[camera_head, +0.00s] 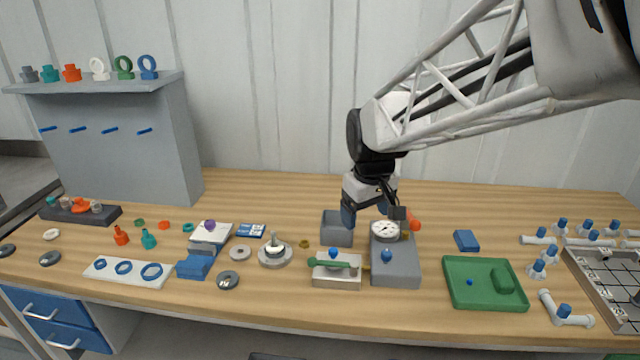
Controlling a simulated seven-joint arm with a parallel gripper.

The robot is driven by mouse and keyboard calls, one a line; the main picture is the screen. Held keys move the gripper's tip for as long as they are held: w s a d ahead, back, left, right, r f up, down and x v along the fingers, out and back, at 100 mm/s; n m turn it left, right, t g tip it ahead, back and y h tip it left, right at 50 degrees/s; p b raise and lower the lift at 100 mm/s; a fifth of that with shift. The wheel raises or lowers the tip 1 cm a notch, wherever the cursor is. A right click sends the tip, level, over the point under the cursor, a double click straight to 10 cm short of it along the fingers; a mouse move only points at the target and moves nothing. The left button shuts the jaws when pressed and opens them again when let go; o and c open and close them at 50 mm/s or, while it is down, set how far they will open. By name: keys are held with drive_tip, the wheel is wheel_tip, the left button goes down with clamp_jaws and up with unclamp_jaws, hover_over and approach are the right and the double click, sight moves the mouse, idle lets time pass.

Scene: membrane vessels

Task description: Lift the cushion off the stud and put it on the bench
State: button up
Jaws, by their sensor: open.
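A pale round base with an upright metal stud (274,240) stands on the wooden bench (440,205), left of centre. A pale ring-like piece, possibly the cushion (275,254), lies around the stud's foot; at this size I cannot tell it surely from the base. My gripper (371,215) is open, pointing down, well to the right of the stud. It is over or behind the grey open box and the round gauge. Its far finger is partly hidden. I cannot see anything held in it.
A grey block (396,268) with a gauge (385,230) stands beneath my gripper, beside a grey box (337,230). A white block with a green-handled part (336,272) lies between these and the stud. A green tray (470,300) is right. Bare bench lies behind the stud.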

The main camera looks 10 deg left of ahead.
drive_tip(key=w+a+f+n, duration=0.2)
drive_tip(key=w+a+f, duration=0.15)
drive_tip(key=a, duration=0.35)
drive_tip(key=w+a+f+n, duration=0.2)
drive_tip(key=w+a+f, duration=0.1)
drive_tip(key=w+a, duration=0.25)
drive_tip(key=n+g, duration=0.1)
drive_tip(key=n, duration=0.2)
hover_over(271, 243)
wheel_tip(271, 243, down, 7)
drive_tip(key=shift+r, duration=0.1)
drive_tip(key=shift+f, duration=1.35)
drive_tip(key=shift+m, duration=0.3)
drive_tip(key=shift+w+f, duration=0.1)
drive_tip(key=shift+f, duration=2.5)
drive_tip(key=c, duration=1)
